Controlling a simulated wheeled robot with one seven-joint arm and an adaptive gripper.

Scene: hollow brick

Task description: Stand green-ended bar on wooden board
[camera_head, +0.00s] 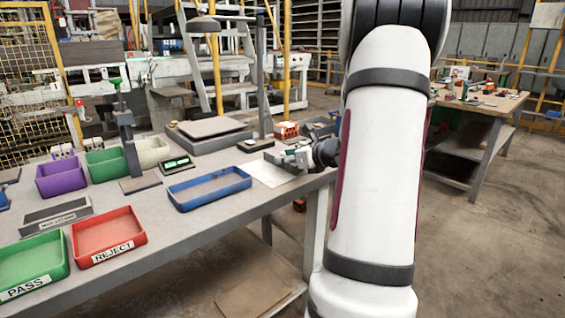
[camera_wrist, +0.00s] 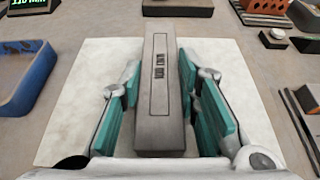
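My gripper (camera_wrist: 160,95) has teal-green finger pads and is open, with its fingers on either side of a grey bar (camera_wrist: 158,65) in the wrist view. The bar lies over a white sheet, pointing away from the wrist. In the head view my gripper (camera_head: 300,157) is low over the right end of the bench, and the bar is too small to make out. A brown-grey flat plate (camera_head: 140,184) lies near a dark post; I cannot tell whether it is the wooden board.
The white sheet (camera_head: 268,171) lies beside a blue tray (camera_head: 208,187). A red REJECT tray (camera_head: 107,232) and green PASS tray (camera_head: 35,262) stand at the front left. A dark post (camera_head: 127,140) with a green top rises behind. A perforated red brick (camera_head: 287,130) is at the back.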

